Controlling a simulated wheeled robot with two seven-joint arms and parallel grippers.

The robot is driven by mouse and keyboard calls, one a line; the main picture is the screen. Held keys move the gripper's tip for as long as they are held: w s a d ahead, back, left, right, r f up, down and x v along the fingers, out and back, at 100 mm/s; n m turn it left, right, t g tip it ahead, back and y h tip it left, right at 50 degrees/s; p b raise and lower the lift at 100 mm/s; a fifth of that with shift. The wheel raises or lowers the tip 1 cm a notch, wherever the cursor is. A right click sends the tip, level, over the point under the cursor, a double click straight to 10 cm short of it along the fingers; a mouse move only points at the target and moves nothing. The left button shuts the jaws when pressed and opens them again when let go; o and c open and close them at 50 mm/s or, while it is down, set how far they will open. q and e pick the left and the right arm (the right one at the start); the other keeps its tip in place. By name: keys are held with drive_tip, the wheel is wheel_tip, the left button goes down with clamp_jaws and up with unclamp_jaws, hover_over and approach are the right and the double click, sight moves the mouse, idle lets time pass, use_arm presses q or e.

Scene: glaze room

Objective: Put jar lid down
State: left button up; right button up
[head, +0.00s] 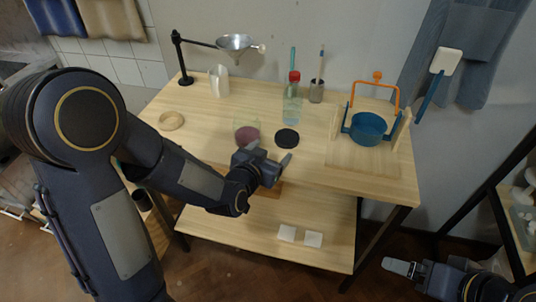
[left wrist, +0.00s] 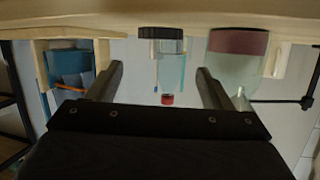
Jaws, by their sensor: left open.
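The black round jar lid (head: 287,138) lies flat on the wooden table, to the right of a clear glass jar (head: 247,122) with purple-brown contents. My left gripper (head: 270,153) is open and empty just in front of the lid, near the table's front edge. The left wrist view is upside down; there the dark lid (left wrist: 160,32) shows between and beyond the two spread fingers, with the jar (left wrist: 238,42) beside it. My right gripper (head: 400,267) is at the lower right, away from the table; its finger gap is not clear.
A red-capped bottle (head: 292,103) stands behind the lid. A brush cup (head: 316,92), white pitcher (head: 218,82), funnel stand (head: 183,62) and wooden ring (head: 171,121) are farther back or left. A blue pot (head: 368,129) in a frame stands right. The lower shelf (head: 250,235) holds two white tiles.

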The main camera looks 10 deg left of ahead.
use_arm(q)
drive_tip(key=shift+s+a+r, duration=0.1)
drive_tip(key=shift+s+r, duration=0.05)
drive_tip(key=shift+s, duration=0.25)
drive_tip(key=shift+s+a+r, duration=0.1)
drive_tip(key=shift+a+r, duration=0.05)
drive_tip(key=shift+a, duration=0.1)
drive_tip(key=s+a+r+n+g, duration=0.1)
drive_tip(key=s+a+g, duration=0.3)
drive_tip(key=s, duration=0.8)
drive_tip(key=s+a+r+n+g, duration=0.2)
drive_tip(key=s+a+n+g, duration=0.2)
drive_tip(key=s, duration=0.9)
drive_tip(key=shift+a+r+h, duration=0.2)
drive_tip(key=shift+h, duration=0.1)
drive_tip(key=shift+r+p, duration=0.55)
drive_tip(key=shift+r, duration=0.05)
